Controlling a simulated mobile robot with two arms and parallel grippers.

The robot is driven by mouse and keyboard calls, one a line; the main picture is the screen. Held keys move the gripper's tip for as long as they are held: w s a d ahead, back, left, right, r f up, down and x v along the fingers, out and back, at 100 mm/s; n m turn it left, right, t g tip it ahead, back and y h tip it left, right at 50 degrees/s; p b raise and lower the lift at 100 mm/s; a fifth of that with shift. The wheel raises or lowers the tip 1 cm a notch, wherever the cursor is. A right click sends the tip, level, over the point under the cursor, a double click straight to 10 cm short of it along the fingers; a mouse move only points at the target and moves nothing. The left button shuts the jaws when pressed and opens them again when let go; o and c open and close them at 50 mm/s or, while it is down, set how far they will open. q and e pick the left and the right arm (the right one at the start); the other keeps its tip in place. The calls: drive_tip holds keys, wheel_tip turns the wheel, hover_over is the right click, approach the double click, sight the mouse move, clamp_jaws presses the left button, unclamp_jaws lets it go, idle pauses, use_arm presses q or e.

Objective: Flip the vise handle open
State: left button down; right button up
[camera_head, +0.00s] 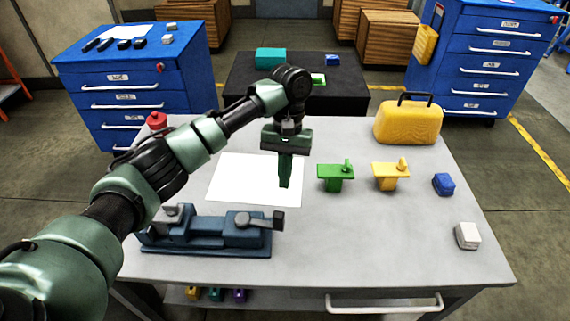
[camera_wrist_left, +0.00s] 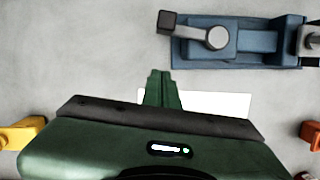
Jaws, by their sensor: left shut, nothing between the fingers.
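The blue vise (camera_head: 205,238) lies on the grey table at the front left, partly behind my left arm. It also shows at the top right of the left wrist view (camera_wrist_left: 258,45). Its handle (camera_head: 262,220) is a grey lever with a dark end at the vise's right end. In the left wrist view the handle (camera_wrist_left: 188,30) points left from a round pivot. My left gripper (camera_head: 285,184) is shut and empty, pointing down above the white sheet, behind and apart from the handle. Its closed fingers also show in the left wrist view (camera_wrist_left: 162,76). My right gripper is not in view.
A green part (camera_head: 335,178) and a yellow part (camera_head: 390,176) stand right of my gripper. A blue block (camera_head: 443,184), a white block (camera_head: 467,236) and a yellow case (camera_head: 408,124) are further right. The table's front middle (camera_head: 370,250) is clear.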

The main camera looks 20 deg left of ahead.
use_arm(q)
drive_tip(key=shift+s+d+f+p, duration=0.1)
drive_tip(key=shift+s+f+p, duration=0.25)
drive_tip(key=shift+s+f, duration=0.35)
drive_tip(key=shift+s+d+f+p, duration=0.1)
drive_tip(key=shift+s+f+p, duration=0.3)
drive_tip(key=shift+s, duration=0.55)
drive_tip(key=shift+s+f+p, duration=0.3)
drive_tip(key=shift+s+f, duration=0.3)
drive_tip(key=shift+s, duration=0.2)
